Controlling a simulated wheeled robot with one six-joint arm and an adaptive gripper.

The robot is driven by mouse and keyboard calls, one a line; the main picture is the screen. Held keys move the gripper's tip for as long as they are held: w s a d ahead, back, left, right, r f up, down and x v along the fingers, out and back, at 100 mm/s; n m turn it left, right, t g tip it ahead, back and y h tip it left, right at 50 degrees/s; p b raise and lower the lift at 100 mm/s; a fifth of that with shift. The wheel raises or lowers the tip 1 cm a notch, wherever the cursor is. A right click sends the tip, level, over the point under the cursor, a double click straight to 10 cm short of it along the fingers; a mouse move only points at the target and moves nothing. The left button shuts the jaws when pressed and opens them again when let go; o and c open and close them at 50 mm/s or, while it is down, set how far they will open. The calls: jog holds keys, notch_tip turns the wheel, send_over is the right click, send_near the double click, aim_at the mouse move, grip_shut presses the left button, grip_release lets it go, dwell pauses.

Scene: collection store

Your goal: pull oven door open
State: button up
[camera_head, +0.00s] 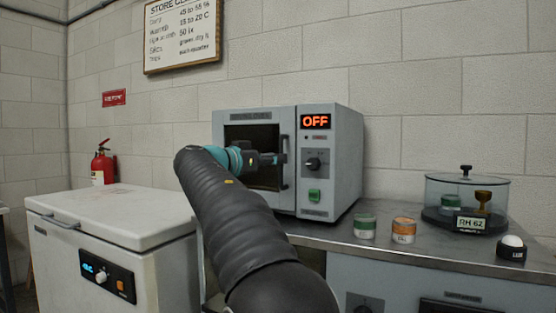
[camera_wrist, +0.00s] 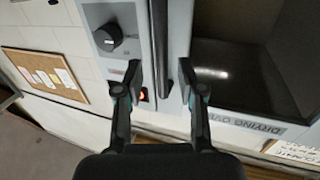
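The grey drying oven (camera_head: 339,160) stands on the metal bench. Its door (camera_head: 232,118), with a dark window, looks closed. The door's upright dark bar handle (camera_head: 285,166) is at the door's right edge, beside the control panel. In the wrist view the picture is turned over, and the handle (camera_wrist: 159,40) runs down between my fingers. My gripper (camera_wrist: 161,78) is open, one finger on each side of the handle, with a visible gap on both sides. In the head view my gripper (camera_head: 278,159) is at the handle's middle height, and my arm hides the oven's lower left.
The oven panel has an OFF display (camera_head: 315,122), a knob (camera_head: 314,163) and a green switch (camera_head: 314,196). A white chest freezer (camera_head: 110,210) stands at the left. Two small jars (camera_head: 365,227) and a glass-covered dish (camera_head: 435,197) stand on the bench's right.

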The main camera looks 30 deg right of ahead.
dwell(0.3)
jog(key=s+a+f+n+y, duration=0.3)
jog(key=s+f+n+y, duration=0.1)
jog(key=s+f, duration=0.3)
jog(key=s+a+f+n+t+y, duration=0.1)
jog(key=s+a+f+n+y, duration=0.2)
jog(key=s+f, duration=0.4)
jog(key=shift+f+n+y, duration=0.6)
jog(key=shift+f, duration=0.25)
jog(key=s+a+f+n+y, duration=0.2)
jog(key=s+a+f+y, duration=0.1)
jog(key=s+a+f, duration=0.2)
jog(key=s+a+f+n+y, duration=0.2)
jog(key=s+a+f, duration=0.3)
jog(key=s+f, duration=0.4)
jog(key=s+a+f+n+y, duration=0.2)
jog(key=s+a+f+y, duration=0.2)
jog(key=s+f, duration=0.3)
jog(key=shift+a+f+n, duration=0.4)
jog(key=shift+a+f, duration=0.15)
jog(key=shift+f, duration=0.3)
jog(key=shift+c, duration=0.7)
jog(key=shift+s+a+f, duration=0.15)
jog(key=shift+a+f, duration=0.05)
jog(key=shift+f, duration=0.05)
grip_shut()
